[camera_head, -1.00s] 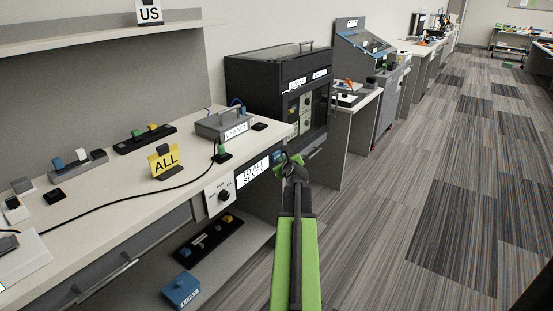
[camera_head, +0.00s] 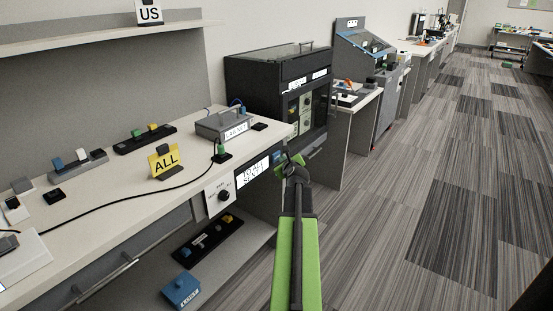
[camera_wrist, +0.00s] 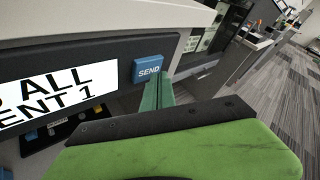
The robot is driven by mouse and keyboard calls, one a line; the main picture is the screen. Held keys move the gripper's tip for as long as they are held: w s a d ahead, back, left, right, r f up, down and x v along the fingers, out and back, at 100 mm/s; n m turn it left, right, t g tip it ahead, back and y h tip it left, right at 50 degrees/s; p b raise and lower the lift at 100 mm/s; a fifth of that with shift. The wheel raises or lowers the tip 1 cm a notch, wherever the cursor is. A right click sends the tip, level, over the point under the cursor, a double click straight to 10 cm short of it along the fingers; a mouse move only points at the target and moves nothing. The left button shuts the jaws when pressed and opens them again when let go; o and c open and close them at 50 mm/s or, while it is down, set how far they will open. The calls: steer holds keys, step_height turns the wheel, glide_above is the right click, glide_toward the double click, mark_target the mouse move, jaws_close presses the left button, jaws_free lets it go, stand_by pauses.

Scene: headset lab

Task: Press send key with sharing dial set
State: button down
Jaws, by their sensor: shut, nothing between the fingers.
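The blue send key (camera_wrist: 148,70), lettered SEND, sits on the dark front panel right of the display (camera_wrist: 45,92). My gripper also shows in the head view (camera_head: 289,163) at the bench's right end.
A blue box (camera_head: 181,290) and a dark tray (camera_head: 208,241) lie on the shelf below. A dark cabinet (camera_head: 262,88) stands behind. The floor at right is clear.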

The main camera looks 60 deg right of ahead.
steer(key=shift+s, duration=0.4)
steer(key=s, duration=0.5)
steer(key=shift+f, duration=0.1)
stand_by(2.6)
